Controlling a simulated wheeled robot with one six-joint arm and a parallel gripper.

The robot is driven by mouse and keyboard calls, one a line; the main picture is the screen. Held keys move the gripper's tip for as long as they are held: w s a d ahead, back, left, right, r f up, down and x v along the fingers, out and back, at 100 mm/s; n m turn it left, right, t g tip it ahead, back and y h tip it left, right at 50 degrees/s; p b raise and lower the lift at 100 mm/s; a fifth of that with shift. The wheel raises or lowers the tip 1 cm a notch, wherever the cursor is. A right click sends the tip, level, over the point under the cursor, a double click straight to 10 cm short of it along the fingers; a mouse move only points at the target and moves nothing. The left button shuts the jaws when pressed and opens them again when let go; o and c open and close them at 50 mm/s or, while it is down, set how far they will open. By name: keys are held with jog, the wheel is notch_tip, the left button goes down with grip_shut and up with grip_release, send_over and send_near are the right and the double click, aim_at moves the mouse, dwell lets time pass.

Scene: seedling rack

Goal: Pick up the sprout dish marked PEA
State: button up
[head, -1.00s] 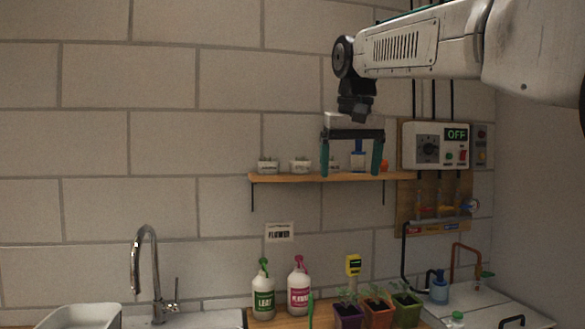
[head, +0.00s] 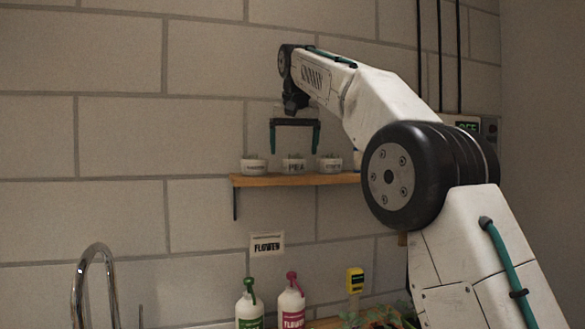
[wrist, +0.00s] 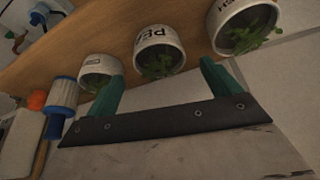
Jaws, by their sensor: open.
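The PEA dish (head: 293,165) is a small white round dish with green sprouts, standing upright in the middle of three on the wooden shelf. In the wrist view the PEA dish (wrist: 160,42) shows its lettering upside down. My gripper (head: 295,153) is open and empty, pointing down just above the PEA dish, with one teal finger to each side. In the wrist view my gripper (wrist: 161,70) has the PEA dish between and beyond its fingertips. The fingers appear clear of the dish.
A similar dish stands on each side, one left (head: 254,166) and one right (head: 330,165). The wooden shelf (head: 270,181) is fixed to a block wall. The wrist view also shows a blue-and-white cylinder (wrist: 61,95) and an orange object (wrist: 37,100).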

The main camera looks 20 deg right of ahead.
aim_at(293, 167)
jog(key=x, duration=0.4)
jog(key=shift+f, duration=0.4)
jog(key=c, duration=1.1)
jog(key=shift+r, duration=0.1)
